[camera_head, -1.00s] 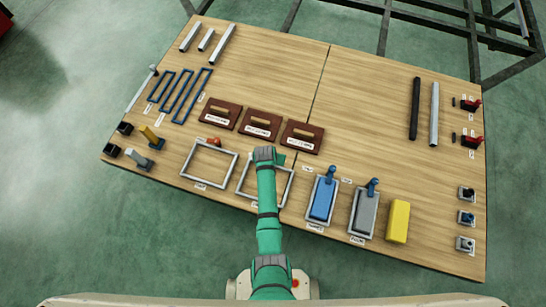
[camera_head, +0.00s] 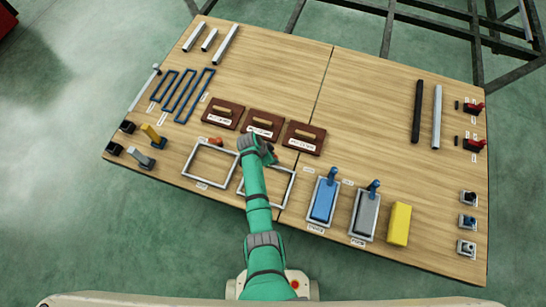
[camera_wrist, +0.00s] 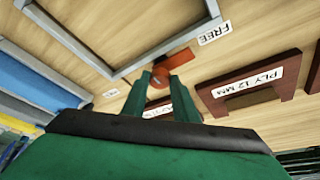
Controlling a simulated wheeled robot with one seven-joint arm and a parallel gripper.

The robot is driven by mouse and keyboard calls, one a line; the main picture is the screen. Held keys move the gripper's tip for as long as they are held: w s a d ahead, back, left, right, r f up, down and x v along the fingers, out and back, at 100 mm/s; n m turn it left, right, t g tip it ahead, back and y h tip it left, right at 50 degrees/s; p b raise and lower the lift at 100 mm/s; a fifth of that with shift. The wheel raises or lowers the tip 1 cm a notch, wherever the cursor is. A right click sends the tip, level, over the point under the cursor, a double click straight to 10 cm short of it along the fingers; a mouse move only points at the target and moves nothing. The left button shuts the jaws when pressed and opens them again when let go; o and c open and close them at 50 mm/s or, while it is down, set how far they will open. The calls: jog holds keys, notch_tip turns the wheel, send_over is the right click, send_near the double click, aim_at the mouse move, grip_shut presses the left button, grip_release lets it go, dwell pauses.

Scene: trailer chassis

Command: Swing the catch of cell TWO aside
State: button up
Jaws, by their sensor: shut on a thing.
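In the wrist view my gripper (camera_wrist: 160,85) has its two green fingers around an orange catch (camera_wrist: 177,66), close beside a grey metal frame (camera_wrist: 122,68). The catch's flat arm sticks out up and right from the fingers, towards a label reading FREE (camera_wrist: 214,32). In the head view my gripper (camera_head: 268,158) is at the far edge of the second frame from the left (camera_head: 290,186); my arm covers part of that frame. Another orange catch (camera_head: 215,140) lies by the far edge of the leftmost frame (camera_head: 186,168). I cannot read the cell numbers.
Brown boards with wooden handles (camera_head: 264,124) lie just beyond the frames; one reads PLY 12 MM in the wrist view (camera_wrist: 248,85). To the right stand a tray with a blue block (camera_head: 323,201) and a grey one (camera_head: 366,213). The table's back middle is clear.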

jog(key=shift+a+m, duration=0.1)
jog(key=shift+m, duration=0.3)
jog(key=o, duration=1.1)
jog(key=shift+c, duration=0.2)
jog(key=v, duration=1)
jog(key=shift+a+r, duration=0.15)
jog(key=shift+r, duration=0.2)
